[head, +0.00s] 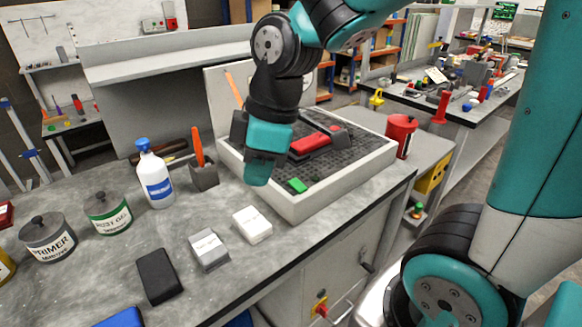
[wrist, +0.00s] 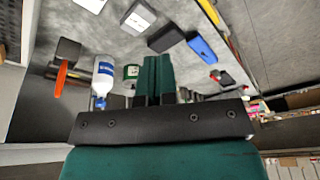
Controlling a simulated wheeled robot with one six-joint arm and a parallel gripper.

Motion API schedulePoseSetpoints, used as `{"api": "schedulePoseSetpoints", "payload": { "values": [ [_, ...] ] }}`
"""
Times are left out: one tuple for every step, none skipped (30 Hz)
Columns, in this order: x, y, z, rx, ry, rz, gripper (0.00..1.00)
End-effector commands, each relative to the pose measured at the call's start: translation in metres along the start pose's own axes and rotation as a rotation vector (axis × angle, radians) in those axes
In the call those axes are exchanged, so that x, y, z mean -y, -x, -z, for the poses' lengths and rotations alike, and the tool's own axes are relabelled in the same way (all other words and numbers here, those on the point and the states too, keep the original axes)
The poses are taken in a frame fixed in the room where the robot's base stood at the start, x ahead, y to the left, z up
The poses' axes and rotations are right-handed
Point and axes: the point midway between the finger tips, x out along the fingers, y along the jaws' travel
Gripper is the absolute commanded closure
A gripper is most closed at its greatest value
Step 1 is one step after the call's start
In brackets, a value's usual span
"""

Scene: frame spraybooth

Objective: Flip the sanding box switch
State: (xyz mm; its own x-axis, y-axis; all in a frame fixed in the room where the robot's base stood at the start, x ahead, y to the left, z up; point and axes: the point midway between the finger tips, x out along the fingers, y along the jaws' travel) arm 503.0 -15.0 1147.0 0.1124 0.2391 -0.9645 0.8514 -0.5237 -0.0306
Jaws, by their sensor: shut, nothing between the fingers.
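The sanding box (head: 340,178) is a pale open-topped box with a dark perforated grid, set into the right end of the grey bench. A red switch knob on a yellow plate (head: 320,307) is on the bench's front, low in the head view, below the box; its exact setting is too small to tell. My gripper (head: 258,178) is above the box's left front edge, pointing down, well above and apart from that switch. In the wrist view its fingers (wrist: 158,62) are closed together and empty. I cannot make out the switch in the wrist view.
Left of the box are a white bottle (head: 156,178), a holder with an orange tool (head: 204,172) and labelled tins. White (head: 252,225), grey (head: 208,250) and black (head: 160,276) blocks lie in front.

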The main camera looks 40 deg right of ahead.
Motion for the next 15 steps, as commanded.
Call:
{"api": "schedulePoseSetpoints", "payload": {
  "values": [
    [-0.030, 0.006, -0.008, 0.021, 0.062, -0.030, 1.00],
    [-0.047, 0.007, -0.015, 0.036, 0.114, -0.046, 1.00],
    [-0.068, 0.009, -0.024, 0.058, 0.183, -0.066, 1.00],
    [-0.082, 0.010, -0.031, 0.075, 0.233, -0.078, 1.00],
    [-0.095, 0.011, -0.038, 0.092, 0.281, -0.086, 1.00],
    [-0.111, 0.013, -0.048, 0.116, 0.340, -0.095, 1.00],
    [-0.122, 0.014, -0.054, 0.132, 0.381, -0.101, 1.00],
    [-0.131, 0.015, -0.061, 0.148, 0.419, -0.103, 1.00],
    [-0.142, 0.016, -0.069, 0.167, 0.463, -0.106, 1.00],
    [-0.148, 0.017, -0.074, 0.179, 0.493, -0.106, 1.00],
    [-0.154, 0.017, -0.079, 0.190, 0.519, -0.107, 1.00],
    [-0.160, 0.017, -0.084, 0.202, 0.546, -0.106, 1.00],
    [-0.163, 0.018, -0.087, 0.208, 0.564, -0.105, 1.00],
    [-0.166, 0.017, -0.089, 0.213, 0.578, -0.105, 1.00],
    [-0.168, 0.016, -0.091, 0.218, 0.591, -0.104, 1.00]
  ]
}}
